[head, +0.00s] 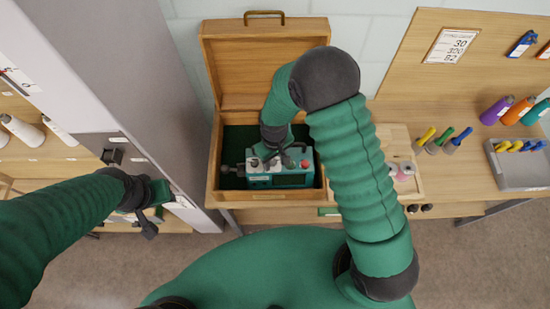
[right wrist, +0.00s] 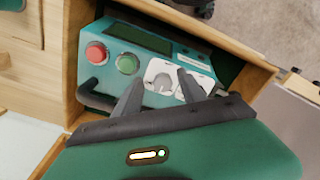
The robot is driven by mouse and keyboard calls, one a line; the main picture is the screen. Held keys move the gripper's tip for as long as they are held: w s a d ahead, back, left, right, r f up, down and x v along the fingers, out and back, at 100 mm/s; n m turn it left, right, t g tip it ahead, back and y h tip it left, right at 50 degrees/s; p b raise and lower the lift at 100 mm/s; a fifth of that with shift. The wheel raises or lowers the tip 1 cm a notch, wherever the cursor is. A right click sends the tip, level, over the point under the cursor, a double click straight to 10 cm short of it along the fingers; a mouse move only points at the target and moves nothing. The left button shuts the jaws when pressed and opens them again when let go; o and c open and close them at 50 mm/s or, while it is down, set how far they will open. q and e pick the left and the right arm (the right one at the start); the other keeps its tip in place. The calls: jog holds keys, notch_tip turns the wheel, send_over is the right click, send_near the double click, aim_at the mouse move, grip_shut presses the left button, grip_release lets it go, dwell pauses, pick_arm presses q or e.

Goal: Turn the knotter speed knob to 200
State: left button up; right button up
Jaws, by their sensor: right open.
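The knotter (head: 285,180) is a teal box with a dark display, sitting inside an open wooden case. In the right wrist view the knotter (right wrist: 150,60) shows a red button, a green button and a grey knob (right wrist: 163,82) on a white dial plate. A second white dial plate (right wrist: 203,82) is partly hidden by a finger. My right gripper (right wrist: 161,80) is open, with one finger on each side of the grey knob; contact cannot be told. In the head view my right gripper (head: 276,157) is over the knotter's top. My left gripper (head: 151,213) hangs at the left, away from the knotter.
The wooden case (head: 216,185) has its lid (head: 262,62) raised behind the knotter. A grey cabinet (head: 120,60) stands at the left. Coloured cones (head: 520,110), small handled tools (head: 440,140) and a grey tray (head: 515,168) occupy the right side of the bench.

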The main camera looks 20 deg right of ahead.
jog(key=shift+w+a+f, duration=0.1)
jog(key=shift+w+a, duration=0.3)
jog(key=shift+a, duration=0.15)
jog(key=shift+c, duration=1)
jog(key=shift+a, duration=0.15)
jog(key=shift+c, duration=2.5)
jog(key=shift+s+d, duration=0.15)
jog(key=shift+d, duration=0.4)
grip_shut()
jog(key=shift+d, duration=0.15)
jog(key=shift+a, duration=0.35)
jog(key=shift+n, duration=0.5)
jog(key=n, duration=0.3)
jog(key=shift+d, duration=0.2)
jog(key=n, duration=0.3)
jog(key=shift+a+p, duration=0.15)
jog(key=shift+p, duration=0.25)
pick_arm(q)
jog(key=shift+w+a+r+p, duration=0.3)
jog(key=shift+w+a+r, duration=0.1)
jog(key=shift+a+r, duration=0.1)
pick_arm(e)
jog(key=shift+n, duration=1.5)
